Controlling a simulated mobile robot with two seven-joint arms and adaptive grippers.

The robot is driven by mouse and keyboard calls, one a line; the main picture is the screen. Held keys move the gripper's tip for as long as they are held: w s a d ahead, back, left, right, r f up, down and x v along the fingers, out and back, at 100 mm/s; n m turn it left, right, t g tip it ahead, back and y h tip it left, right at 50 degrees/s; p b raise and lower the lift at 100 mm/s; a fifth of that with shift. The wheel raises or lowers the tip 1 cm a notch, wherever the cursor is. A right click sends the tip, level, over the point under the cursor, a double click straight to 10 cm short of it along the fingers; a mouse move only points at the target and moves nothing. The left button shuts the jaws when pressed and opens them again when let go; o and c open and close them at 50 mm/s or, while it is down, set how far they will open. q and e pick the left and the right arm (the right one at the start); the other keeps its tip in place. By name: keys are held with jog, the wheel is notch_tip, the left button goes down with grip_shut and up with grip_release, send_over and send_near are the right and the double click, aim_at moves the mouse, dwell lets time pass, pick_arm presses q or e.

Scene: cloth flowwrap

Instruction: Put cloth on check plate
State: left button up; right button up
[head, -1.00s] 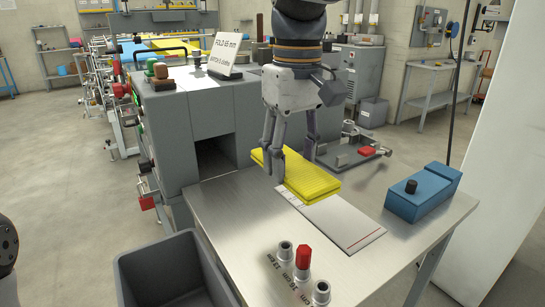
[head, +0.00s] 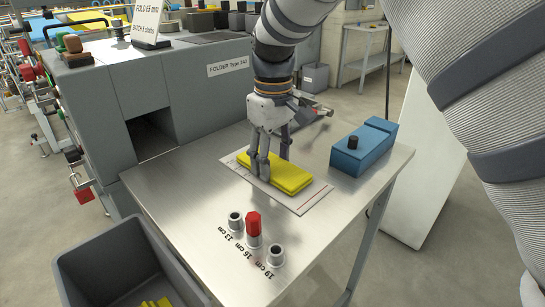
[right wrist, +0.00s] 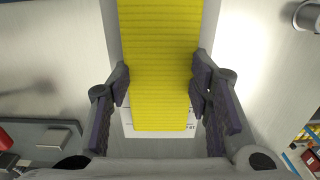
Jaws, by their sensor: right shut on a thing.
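The folded yellow cloth (head: 274,172) is over the white check plate (head: 311,200) on the steel table, lengthwise along it. I cannot tell whether it rests on the plate or is held just above it. My right gripper (head: 270,170) is shut on the cloth near its left end. In the right wrist view the two fingers (right wrist: 161,88) press on both long sides of the cloth (right wrist: 160,60), and a strip of the plate (right wrist: 160,130) shows past its end. My left gripper is not in view.
A blue box with a black knob (head: 363,148) stands right of the plate. Two metal posts and a red-capped one (head: 253,225) stand near the table's front. A grey bin (head: 118,270) holding something yellow stands below. The grey folder machine (head: 100,100) is at left.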

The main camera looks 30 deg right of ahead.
aim_at(273, 164)
jog(key=o, duration=0.7)
jog(key=shift+f, duration=0.1)
jog(key=shift+o, duration=0.2)
notch_tip(273, 164, up, 12)
